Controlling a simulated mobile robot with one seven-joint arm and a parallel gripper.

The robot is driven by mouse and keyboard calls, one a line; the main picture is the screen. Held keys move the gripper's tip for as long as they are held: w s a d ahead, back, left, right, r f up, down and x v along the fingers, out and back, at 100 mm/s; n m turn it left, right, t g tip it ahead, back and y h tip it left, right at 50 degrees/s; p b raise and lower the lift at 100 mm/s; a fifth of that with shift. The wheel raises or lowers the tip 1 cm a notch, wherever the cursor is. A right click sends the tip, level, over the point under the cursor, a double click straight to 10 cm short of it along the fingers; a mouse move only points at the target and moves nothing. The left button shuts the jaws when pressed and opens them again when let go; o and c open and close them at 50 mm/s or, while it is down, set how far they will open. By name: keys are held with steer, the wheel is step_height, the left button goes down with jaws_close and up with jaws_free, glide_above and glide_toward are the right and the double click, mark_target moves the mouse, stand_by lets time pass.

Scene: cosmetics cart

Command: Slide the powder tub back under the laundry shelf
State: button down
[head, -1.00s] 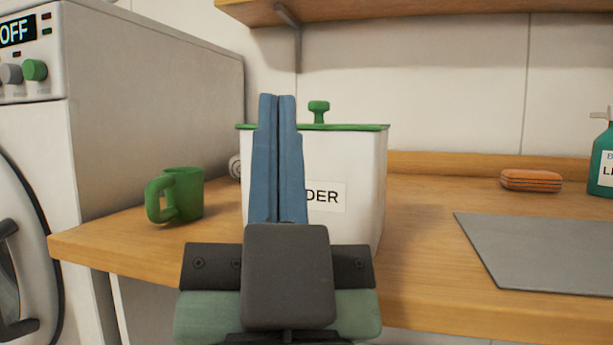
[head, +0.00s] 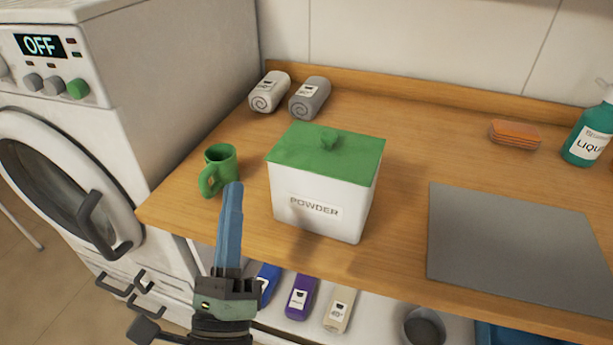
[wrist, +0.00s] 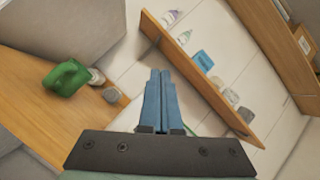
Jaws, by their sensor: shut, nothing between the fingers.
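The powder tub (head: 320,212) is a white box with a green lid and knob, labelled POWDER. It stands upright near the front edge of the wooden counter, left of a grey mat. My gripper (head: 234,186) has long blue fingers pressed together and empty. It points up at the counter's front edge, left of the tub and apart from it, just below the green mug (head: 219,170). The wrist view shows the shut fingers (wrist: 160,72) and a wooden wall shelf (wrist: 222,98) with several items. The tub is not visible there, and the shelf is outside the current head view.
Two rolled towels (head: 309,98) lie behind the tub at the back left. A washing machine (head: 150,70) borders the counter's left. The grey mat (head: 510,235), orange soap (head: 514,134) and teal bottle (head: 588,135) are to the right.

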steer(key=s+d+f+m+g+h+p, duration=0.2)
steer(key=s+f+m+g+h+p, duration=0.15)
steer(key=m+p, duration=0.45)
steer(key=m+g+h+p, duration=0.2)
steer(key=m+g+p, duration=0.1)
steer(key=m+p, duration=0.2)
glide_toward(314, 212)
steer(key=p+x, duration=0.2)
steer(key=x, duration=0.4)
steer(key=shift+w, duration=0.4)
